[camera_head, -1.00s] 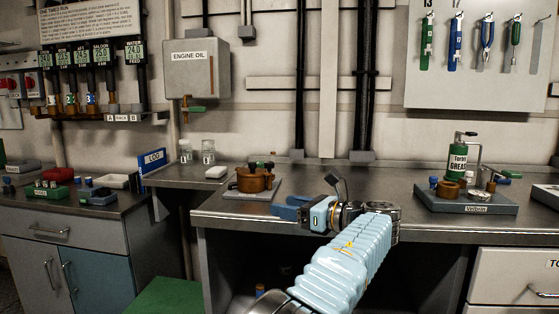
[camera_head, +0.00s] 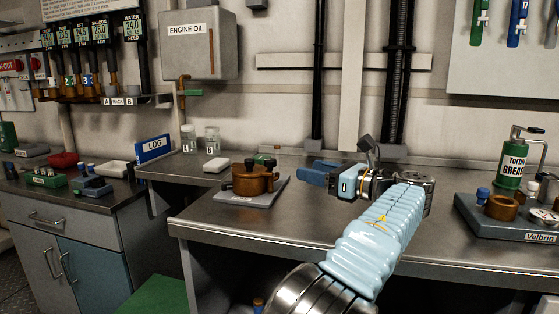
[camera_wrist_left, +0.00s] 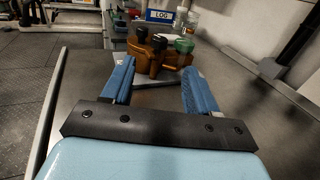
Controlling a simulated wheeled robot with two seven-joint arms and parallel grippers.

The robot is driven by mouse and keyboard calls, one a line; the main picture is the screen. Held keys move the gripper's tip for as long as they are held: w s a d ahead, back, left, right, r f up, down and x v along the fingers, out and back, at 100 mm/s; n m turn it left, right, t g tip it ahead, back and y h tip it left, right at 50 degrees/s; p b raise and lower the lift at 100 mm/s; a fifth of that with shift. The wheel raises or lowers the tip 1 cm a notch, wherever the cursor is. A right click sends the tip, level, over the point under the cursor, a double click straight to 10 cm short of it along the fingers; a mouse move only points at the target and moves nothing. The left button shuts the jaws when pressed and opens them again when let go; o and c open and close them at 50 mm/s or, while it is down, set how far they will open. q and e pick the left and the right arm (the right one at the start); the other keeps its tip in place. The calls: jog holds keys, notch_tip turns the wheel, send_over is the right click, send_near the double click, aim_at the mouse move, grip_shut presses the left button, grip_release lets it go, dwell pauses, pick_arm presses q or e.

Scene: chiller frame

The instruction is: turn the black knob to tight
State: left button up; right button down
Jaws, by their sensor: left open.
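A bronze-brown fitting (camera_head: 254,184) stands on a grey plate (camera_head: 231,196) on the steel bench. A small black knob (camera_head: 250,164) shows on top of it, with a green part behind. In the left wrist view the fitting (camera_wrist_left: 147,62) is ahead, with a black knob (camera_wrist_left: 157,42), a second dark top beside it and a green knob (camera_wrist_left: 184,46). I cannot tell how tight any knob is. My left gripper (camera_head: 318,173) is right of the fitting, apart from it. In the left wrist view its blue fingers (camera_wrist_left: 160,70) are open and empty. My right gripper is not in view.
A LOG sign (camera_head: 154,149) is at the left. A grey tray (camera_head: 490,216) with a brown ring and a green grease can (camera_head: 512,165) is at the right. The bench front is clear.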

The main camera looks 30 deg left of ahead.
aim_at(275, 162)
pick_arm(q)
jog(key=a, duration=0.4)
jog(key=w+a, duration=0.1)
jog(key=a, duration=0.3)
jog(key=w+a, duration=0.1)
jog(key=a, duration=0.2)
jog(key=shift+a, duration=0.4)
